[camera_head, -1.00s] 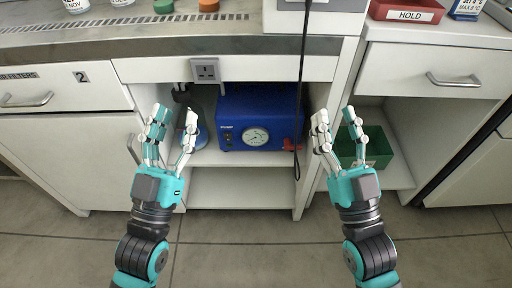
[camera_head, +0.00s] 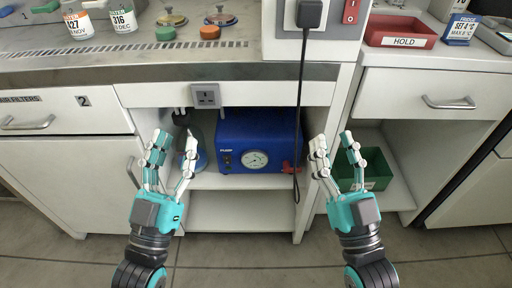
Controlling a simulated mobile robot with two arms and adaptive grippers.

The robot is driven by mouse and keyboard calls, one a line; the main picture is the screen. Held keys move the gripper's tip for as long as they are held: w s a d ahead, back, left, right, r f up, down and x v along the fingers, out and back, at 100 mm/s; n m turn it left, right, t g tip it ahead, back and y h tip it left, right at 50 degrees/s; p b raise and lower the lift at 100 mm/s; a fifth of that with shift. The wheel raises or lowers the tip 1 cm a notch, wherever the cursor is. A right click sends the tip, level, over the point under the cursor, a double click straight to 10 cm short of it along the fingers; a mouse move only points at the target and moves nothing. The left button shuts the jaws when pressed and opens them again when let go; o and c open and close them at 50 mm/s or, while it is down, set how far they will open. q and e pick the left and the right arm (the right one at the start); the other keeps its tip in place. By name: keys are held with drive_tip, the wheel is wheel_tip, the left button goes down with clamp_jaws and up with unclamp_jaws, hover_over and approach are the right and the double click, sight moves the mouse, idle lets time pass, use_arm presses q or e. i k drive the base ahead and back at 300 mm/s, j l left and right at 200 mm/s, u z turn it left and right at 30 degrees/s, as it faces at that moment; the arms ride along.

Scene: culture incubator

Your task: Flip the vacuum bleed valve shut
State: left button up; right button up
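The blue vacuum pump (camera_head: 232,131) stands on a shelf in the open bay under the bench, with a round gauge (camera_head: 254,159) on its front. A red part (camera_head: 289,167), which looks like the bleed valve, sits at the pump's lower right, partly behind the black cable. Its exact setting is too small to tell. My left gripper (camera_head: 172,146) is open and empty, in front of and left of the pump. My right gripper (camera_head: 339,149) is open and empty, to the right of the red part and apart from it.
A black cable (camera_head: 301,85) hangs from a plug past the pump's right side. A blue-based flask (camera_head: 199,158) stands left of the pump. A green bin (camera_head: 377,170) sits on the right shelf. Bottles, pots and a red HOLD tray (camera_head: 401,31) are on the bench top.

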sight(287, 169)
drive_tip(key=l+z, duration=0.2)
drive_tip(key=l, duration=0.55)
drive_tip(key=i+l+z, duration=0.1)
drive_tip(key=l+z, duration=0.15)
drive_tip(key=l, duration=0.55)
